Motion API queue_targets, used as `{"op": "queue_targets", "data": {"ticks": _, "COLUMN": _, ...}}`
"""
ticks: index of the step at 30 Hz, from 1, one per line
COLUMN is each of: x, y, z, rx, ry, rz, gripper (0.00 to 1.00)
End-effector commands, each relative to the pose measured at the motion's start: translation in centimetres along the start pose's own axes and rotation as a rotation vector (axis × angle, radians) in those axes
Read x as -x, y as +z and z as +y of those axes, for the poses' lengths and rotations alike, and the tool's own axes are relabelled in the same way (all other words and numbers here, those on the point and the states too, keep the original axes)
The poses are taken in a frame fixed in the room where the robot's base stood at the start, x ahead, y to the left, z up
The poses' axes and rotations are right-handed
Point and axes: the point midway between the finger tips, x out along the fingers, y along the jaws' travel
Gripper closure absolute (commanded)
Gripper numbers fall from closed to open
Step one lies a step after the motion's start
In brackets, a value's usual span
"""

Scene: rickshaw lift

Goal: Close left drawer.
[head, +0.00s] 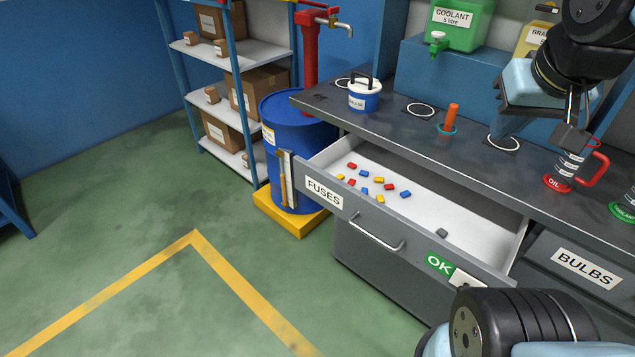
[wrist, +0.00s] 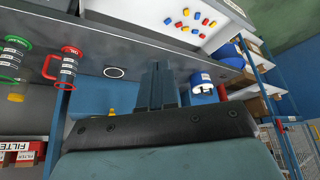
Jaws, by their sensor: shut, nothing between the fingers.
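The left drawer, with a grey front (head: 357,222) labelled FUSES and a bar handle (head: 377,234), is pulled well out of the bench. Several red, blue and yellow fuses (head: 378,181) and a small grey piece (head: 442,233) lie inside. Its white interior also shows at the top of the wrist view (wrist: 237,15). My gripper (head: 508,130) is above the bench top behind the drawer, apart from the drawer front. Its fingers are together and empty in the wrist view (wrist: 160,68).
The BULBS drawer (head: 583,266) is at the right. A blue barrel (head: 298,135) stands left of the open drawer. The green floor in front is clear.

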Motion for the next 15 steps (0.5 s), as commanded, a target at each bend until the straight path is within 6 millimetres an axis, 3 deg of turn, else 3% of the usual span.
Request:
{"op": "queue_targets", "data": {"ticks": 8, "x": -0.3, "y": -0.2, "z": -0.1, "rx": 0.02, "ry": 0.003, "rz": -0.02, "gripper": 1.0}}
{"op": "queue_targets", "data": {"ticks": 15, "x": -3.0, "y": -1.2, "z": -1.0, "rx": 0.184, "ry": 0.039, "rz": -0.176, "gripper": 1.0}}
